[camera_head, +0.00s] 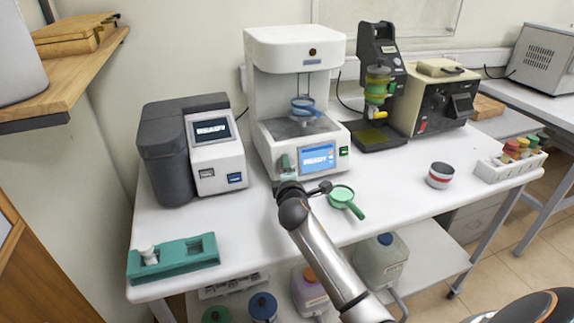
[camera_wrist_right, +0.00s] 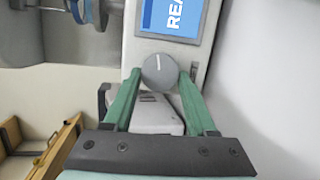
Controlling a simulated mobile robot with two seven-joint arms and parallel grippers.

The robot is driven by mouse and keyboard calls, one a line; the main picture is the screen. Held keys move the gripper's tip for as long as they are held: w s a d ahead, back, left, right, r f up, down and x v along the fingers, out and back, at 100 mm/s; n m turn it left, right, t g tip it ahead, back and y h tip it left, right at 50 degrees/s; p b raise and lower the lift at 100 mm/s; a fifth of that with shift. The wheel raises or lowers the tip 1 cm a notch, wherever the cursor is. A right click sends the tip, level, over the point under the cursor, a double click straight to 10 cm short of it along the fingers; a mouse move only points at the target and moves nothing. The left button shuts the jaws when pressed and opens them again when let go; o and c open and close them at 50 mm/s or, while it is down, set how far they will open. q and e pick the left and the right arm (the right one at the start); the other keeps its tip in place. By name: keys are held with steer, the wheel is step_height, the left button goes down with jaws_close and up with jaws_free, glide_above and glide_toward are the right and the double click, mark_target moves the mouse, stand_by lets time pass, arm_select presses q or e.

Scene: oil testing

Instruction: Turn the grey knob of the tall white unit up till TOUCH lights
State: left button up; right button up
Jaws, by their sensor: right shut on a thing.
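My right gripper (camera_head: 287,163) is at the unit's lower front, left of the screen. In the wrist view its green fingers (camera_wrist_right: 160,76) are shut on the knob's two sides. The knob is hidden by the gripper in the head view. My left gripper is out of view.
A dark grey and white device (camera_head: 215,150) stands to the left. A green-rimmed round tool (camera_head: 342,194) lies just right of my right wrist. A teal tray (camera_head: 190,262) is at the front left, a striped cup (camera_head: 440,176) at the right. The front middle of the bench is mostly clear.

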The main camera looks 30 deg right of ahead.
steer(key=m+p, duration=0.1)
steer(key=m, duration=0.3)
steer(key=m+g+y+p, duration=0.1)
steer(key=m, duration=0.3)
steer(key=r+m+g+y+p, duration=0.1)
steer(key=m, duration=0.3)
steer(key=shift+d, duration=0.25)
steer(key=shift+y, duration=0.3)
steer(key=o, duration=1.4)
steer(key=shift+c, duration=0.2)
steer(key=v, duration=1.2)
steer(key=shift+r, duration=0.25)
